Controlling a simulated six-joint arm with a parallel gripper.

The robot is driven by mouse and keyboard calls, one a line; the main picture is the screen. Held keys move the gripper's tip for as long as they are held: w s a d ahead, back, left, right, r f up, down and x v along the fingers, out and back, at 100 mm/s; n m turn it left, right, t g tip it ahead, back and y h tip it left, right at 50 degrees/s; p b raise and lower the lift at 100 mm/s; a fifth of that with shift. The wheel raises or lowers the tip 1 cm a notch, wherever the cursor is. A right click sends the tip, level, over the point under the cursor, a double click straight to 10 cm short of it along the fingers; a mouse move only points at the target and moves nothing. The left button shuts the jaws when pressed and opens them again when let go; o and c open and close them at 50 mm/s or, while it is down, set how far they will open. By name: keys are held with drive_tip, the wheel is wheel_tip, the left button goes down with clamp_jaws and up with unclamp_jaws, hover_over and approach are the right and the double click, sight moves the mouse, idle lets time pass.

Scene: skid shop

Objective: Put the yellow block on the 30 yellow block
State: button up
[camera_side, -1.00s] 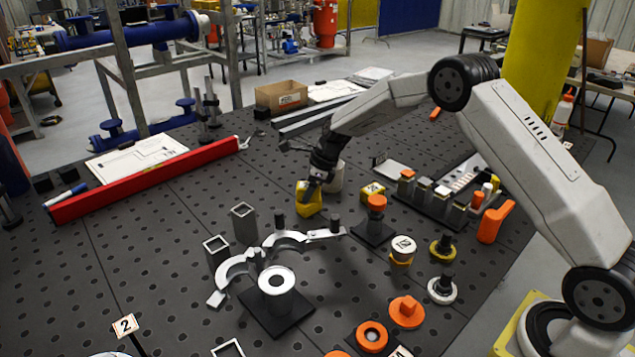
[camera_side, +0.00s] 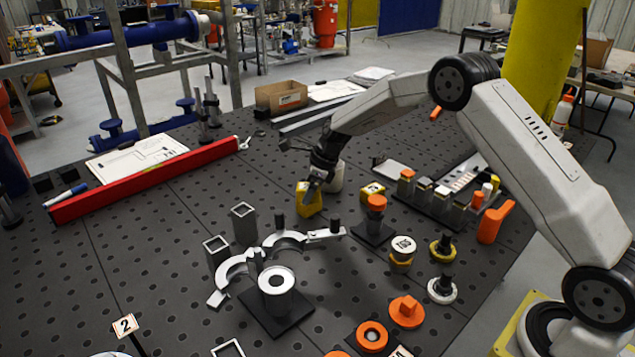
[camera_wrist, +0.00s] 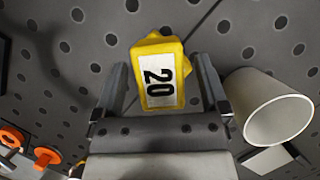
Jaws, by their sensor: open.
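A yellow block (camera_side: 308,203) stands on the dark perforated table near the middle of the side view. In the wrist view this yellow block (camera_wrist: 158,52) shows a white label reading 20. My gripper (camera_side: 317,182) is low at this block, with open jaws. In the wrist view my gripper (camera_wrist: 163,85) has one finger on each side of the block, with visible gaps. A second yellow block (camera_side: 372,192) with a pale label sits a little to the right in the side view. Its label is too small to read, and no block marked 30 is legible.
A white cup (camera_wrist: 278,108) stands close beside my right finger in the wrist view. An orange-topped post (camera_side: 376,212) stands near the second yellow block. Curved grey metal parts (camera_side: 285,241) lie in front. A red beam (camera_side: 150,180) lies at the left.

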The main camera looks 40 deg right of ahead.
drive_tip(key=v, duration=1.2)
drive_tip(key=shift+f, duration=0.1)
idle(0.4)
drive_tip(key=s+a+f+n+h, duration=0.1)
drive_tip(key=s+a+n, duration=0.1)
drive_tip(key=s+n, duration=0.7)
drive_tip(key=s+a+f+n+h, duration=0.1)
drive_tip(key=s+a+f+n, duration=0.1)
drive_tip(key=s+n, duration=0.7)
drive_tip(key=s+a+f+n+h, duration=0.1)
drive_tip(key=s+a+f+n, duration=0.1)
drive_tip(key=s+n, duration=0.7)
drive_tip(key=shift+s+g, duration=0.3)
drive_tip(key=shift+s, duration=0.5)
